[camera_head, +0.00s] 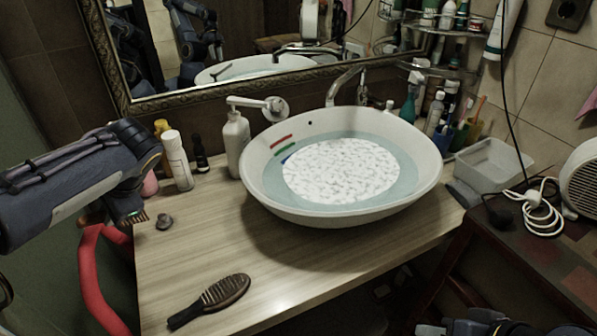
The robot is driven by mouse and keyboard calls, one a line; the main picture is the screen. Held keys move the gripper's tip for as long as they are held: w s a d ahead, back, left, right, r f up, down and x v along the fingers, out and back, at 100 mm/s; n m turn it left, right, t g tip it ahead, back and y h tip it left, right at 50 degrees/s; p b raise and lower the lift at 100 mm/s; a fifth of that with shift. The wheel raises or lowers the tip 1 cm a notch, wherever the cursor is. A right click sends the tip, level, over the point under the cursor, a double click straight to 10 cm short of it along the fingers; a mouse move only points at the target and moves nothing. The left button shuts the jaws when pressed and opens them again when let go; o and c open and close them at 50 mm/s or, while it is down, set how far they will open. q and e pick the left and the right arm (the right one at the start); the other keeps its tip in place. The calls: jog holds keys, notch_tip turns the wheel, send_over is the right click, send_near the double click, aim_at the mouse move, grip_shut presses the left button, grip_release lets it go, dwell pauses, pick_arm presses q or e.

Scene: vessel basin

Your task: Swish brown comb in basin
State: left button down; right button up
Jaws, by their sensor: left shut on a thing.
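A small brown toothed thing, which looks like the brown comb (135,218), shows at the lower end of my left gripper (124,204). The gripper is shut on it, beside the counter's left edge, and hides most of it. The white basin (290,205) stands on the wooden counter to the right, apart from the gripper and comb. It holds bluish water with a white speckled patch, and has red, green and blue marks on its inner left wall. Part of my right arm shows at the bottom right edge; its fingers cannot be made out.
A dark brush (212,299) lies at the counter's front left. A white bottle (177,160), a pump bottle (235,143) and a small grey stone-like object (164,221) stand or lie left of the basin. A faucet (343,86) rises behind it. A clear container (493,167) is at right.

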dwell(0.4)
pick_arm(q)
jog(key=shift+s+a, duration=0.25)
jog(key=shift+a, duration=0.2)
jog(key=shift+w+d, duration=0.1)
jog(key=shift+d, duration=0.05)
jog(key=shift+w+d, duration=0.25)
jog(key=shift+d, duration=0.15)
jog(key=shift+s+a+p, duration=0.1)
jog(key=shift+a+p, duration=0.05)
jog(key=shift+p, duration=0.15)
jog(key=shift+s+a, duration=0.25)
jog(key=shift+a, duration=0.15)
jog(key=shift+w+d, duration=0.1)
jog(key=shift+w+d, duration=0.2)
jog(key=shift+d, duration=0.25)
